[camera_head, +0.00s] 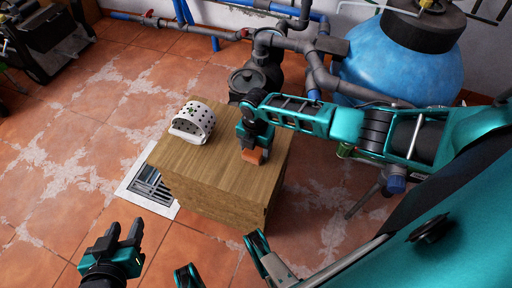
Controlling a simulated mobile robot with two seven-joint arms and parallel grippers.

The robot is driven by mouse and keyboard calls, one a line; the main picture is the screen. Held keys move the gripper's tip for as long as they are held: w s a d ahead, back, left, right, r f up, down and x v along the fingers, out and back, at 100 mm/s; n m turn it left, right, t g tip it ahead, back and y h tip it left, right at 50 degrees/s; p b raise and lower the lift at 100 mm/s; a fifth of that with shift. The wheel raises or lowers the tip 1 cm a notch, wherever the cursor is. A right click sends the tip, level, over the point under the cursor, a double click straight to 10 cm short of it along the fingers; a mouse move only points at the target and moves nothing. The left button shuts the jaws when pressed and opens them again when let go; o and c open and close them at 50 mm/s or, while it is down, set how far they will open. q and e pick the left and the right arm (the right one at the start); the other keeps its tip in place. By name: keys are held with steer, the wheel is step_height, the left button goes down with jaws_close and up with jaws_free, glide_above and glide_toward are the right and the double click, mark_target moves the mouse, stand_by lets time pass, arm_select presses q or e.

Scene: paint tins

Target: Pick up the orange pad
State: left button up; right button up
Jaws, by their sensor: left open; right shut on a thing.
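The orange pad (252,156) is a small orange block at the right part of the wooden box top. My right gripper (253,148) points down over it and is shut on it; the fingers hide its upper part. I cannot tell whether the pad touches the wood or is just above it. My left gripper (126,234) is open and empty at the lower left, over the tiled floor and well away from the box.
A floor drain grate (151,185) lies left of the box. Grey pipes (318,70) and a blue tank (400,65) stand behind.

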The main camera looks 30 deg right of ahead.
step_height(320, 180, up, 20)
steer(key=p, duration=0.7)
stand_by(0.6)
